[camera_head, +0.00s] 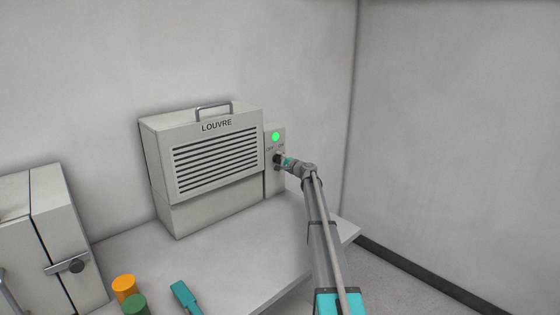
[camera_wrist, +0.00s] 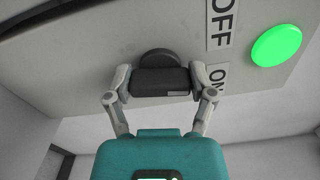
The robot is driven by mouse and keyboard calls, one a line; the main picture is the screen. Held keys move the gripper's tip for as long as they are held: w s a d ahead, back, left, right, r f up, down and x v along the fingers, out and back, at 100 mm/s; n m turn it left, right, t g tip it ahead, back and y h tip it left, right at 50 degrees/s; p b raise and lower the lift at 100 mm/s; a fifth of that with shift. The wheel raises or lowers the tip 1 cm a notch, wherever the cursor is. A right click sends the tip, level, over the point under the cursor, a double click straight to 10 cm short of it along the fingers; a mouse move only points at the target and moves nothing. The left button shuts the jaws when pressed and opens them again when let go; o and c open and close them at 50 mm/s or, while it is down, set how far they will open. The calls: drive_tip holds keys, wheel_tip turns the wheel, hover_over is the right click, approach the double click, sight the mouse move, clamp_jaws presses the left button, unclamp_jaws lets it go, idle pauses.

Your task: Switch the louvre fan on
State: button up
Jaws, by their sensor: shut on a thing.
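The louvre fan (camera_head: 218,160) is a pale grey box with dark slats, a top handle and the word LOUVRE, standing on the bench against the wall. A narrow switch panel (camera_head: 273,184) is on its right side, with a lit green lamp (camera_head: 275,136), which also shows in the wrist view (camera_wrist: 276,46). My gripper (camera_head: 279,160) is at this panel, below the lamp. In the wrist view my gripper (camera_wrist: 160,82) is shut on a dark knob (camera_wrist: 159,56), beside the OFF and ON labels (camera_wrist: 219,40). The fingers hide part of the knob, so its pointing direction is unclear.
The grey bench (camera_head: 235,262) holds an orange cylinder (camera_head: 124,287), a green cylinder (camera_head: 135,304) and a teal tool-like object (camera_head: 186,297) at the front. A grey cabinet (camera_head: 40,240) with a latch stands at the left. Walls close off the back and right.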

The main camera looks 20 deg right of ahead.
drive_tip(key=shift+r+m, duration=0.1)
drive_tip(key=shift+m, duration=1.9)
drive_tip(key=o, duration=1.1)
drive_tip(key=shift+c, duration=0.2)
drive_tip(key=v, duration=1.2)
